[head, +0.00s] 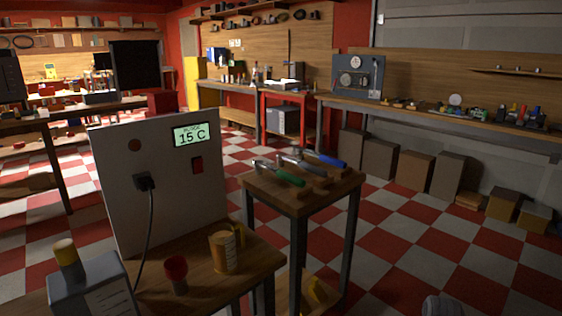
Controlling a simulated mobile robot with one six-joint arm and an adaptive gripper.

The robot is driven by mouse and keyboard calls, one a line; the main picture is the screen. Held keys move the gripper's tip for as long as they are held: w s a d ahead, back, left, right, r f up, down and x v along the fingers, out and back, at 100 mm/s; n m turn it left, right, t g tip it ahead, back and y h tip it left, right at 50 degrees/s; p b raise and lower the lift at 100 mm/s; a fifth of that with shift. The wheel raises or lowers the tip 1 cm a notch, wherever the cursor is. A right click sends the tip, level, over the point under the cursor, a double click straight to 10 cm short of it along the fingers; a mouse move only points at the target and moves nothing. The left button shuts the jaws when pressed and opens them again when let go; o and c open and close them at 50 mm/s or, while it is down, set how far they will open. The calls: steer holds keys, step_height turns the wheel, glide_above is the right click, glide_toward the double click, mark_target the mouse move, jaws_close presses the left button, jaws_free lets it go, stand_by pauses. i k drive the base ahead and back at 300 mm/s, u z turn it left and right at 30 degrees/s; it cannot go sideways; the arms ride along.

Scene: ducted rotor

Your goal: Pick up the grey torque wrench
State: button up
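Several wrench-like tools lie side by side on a small wooden-topped stand (308,201) in the middle of the head view. One has a green handle (289,177) and lies nearest. One has a blue handle (332,160) and lies at the back. Between them lies a grey tool (302,164), which looks like the grey torque wrench; its small size and the dim light hide its details. Wooden blocks sit under or beside the tools.
A near bench holds a grey panel (165,195) reading 15 C, with a plugged black cord, a yellow mug (223,252), a red-topped item (176,274) and a grey box (92,288). Cardboard boxes (415,171) line the right wall. Checkered floor (400,235) right of the stand is open.

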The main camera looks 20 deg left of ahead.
mark_target(281, 157)
steer(key=u, duration=0.4)
steer(key=i, duration=0.9)
steer(key=u, duration=0.45)
